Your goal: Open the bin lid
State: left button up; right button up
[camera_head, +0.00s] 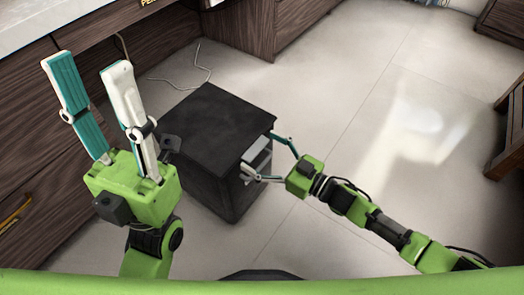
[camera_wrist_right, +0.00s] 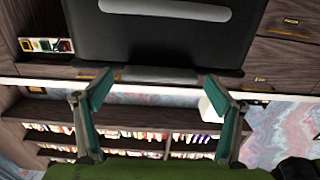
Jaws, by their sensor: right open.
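The bin (camera_head: 215,130) is a black box on the floor in the middle of the head view, with its dark flat lid (camera_head: 213,115) down. A grey tab (camera_head: 257,152) sticks out at its right side near the top. My right gripper (camera_head: 260,157) is open at that side, its fingers pointing at the bin on either side of the tab. In the right wrist view the open fingers (camera_wrist_right: 158,88) flank the grey tab (camera_wrist_right: 158,73) under the dark bin (camera_wrist_right: 150,42). Contact cannot be told. My left gripper (camera_head: 87,64) is open and empty, raised left of the bin.
Wooden drawers (camera_head: 30,150) and a light desktop (camera_head: 40,22) stand on the left. A thin white cable (camera_head: 197,65) lies behind the bin. Wooden furniture (camera_head: 510,130) stands at the far right. The tiled floor (camera_head: 370,120) right of the bin is clear.

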jog(key=c, duration=1.6)
jog(key=shift+r, duration=0.15)
